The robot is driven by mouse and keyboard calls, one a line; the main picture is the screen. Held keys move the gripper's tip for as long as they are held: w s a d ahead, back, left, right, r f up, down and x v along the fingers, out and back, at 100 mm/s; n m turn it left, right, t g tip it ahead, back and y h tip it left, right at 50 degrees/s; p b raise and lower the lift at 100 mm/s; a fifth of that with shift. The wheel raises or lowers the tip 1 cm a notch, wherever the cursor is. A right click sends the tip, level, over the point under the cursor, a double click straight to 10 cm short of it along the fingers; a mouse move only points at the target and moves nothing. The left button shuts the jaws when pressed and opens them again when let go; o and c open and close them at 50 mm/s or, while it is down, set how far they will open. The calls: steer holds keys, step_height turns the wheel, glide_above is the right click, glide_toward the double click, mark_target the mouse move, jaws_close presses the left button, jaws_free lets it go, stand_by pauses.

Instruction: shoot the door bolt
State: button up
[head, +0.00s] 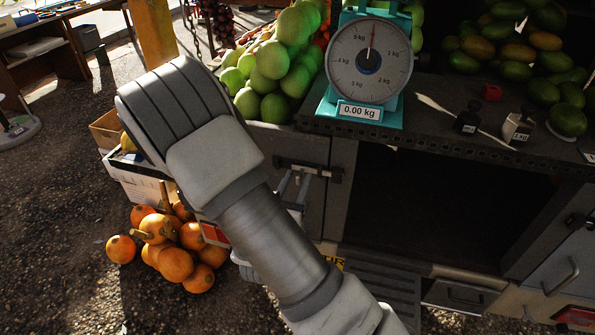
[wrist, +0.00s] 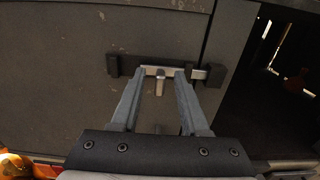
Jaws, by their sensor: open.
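The door bolt (wrist: 198,74) is a silver bar between dark brackets on a grey door (wrist: 75,90). Its silver handle (wrist: 160,88) points down between my fingers. The bar's right end meets the dark bracket (wrist: 215,75) near the door's right edge; I cannot tell whether it is inside. My gripper (wrist: 161,74) is open, one finger on each side of the handle, with its tips at the bar. I cannot tell if they touch it. In the head view the bolt (head: 325,172) shows beside my gripper (head: 296,178), which my arm partly hides.
An open dark compartment (head: 440,200) lies right of the door. A teal scale (head: 370,60) stands on the counter above, with green fruit (head: 270,60) to its left. Orange fruit (head: 175,262) is heaped on the ground at lower left, below a crate (head: 140,180).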

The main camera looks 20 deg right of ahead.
steer(key=shift+v, duration=2.7)
steer(key=s+d+r+m+g+h, duration=0.5)
steer(key=d+r+m+g, duration=0.2)
steer(key=d+m, duration=0.2)
steer(key=s+d+r+m+g+y+p, duration=0.1)
steer(key=s+m+g+y, duration=0.1)
steer(key=s+m+g, duration=0.25)
steer(key=s+d+r+m+g+y+p, duration=0.1)
steer(key=s+d+r+m+g+y, duration=0.1)
steer(key=s+m+g, duration=0.3)
steer(key=s+a+r+m+t+y+p, duration=0.1)
steer(key=s+a+r+m+t+y, duration=0.2)
steer(key=a+r+m+t+y, duration=0.4)
steer(key=a+r+m+y, duration=0.3)
steer(key=a+y, duration=0.1)
steer(key=a, duration=0.1)
steer(key=shift+s+m, duration=0.15)
steer(key=shift+m, duration=0.2)
steer(key=shift+r, duration=0.1)
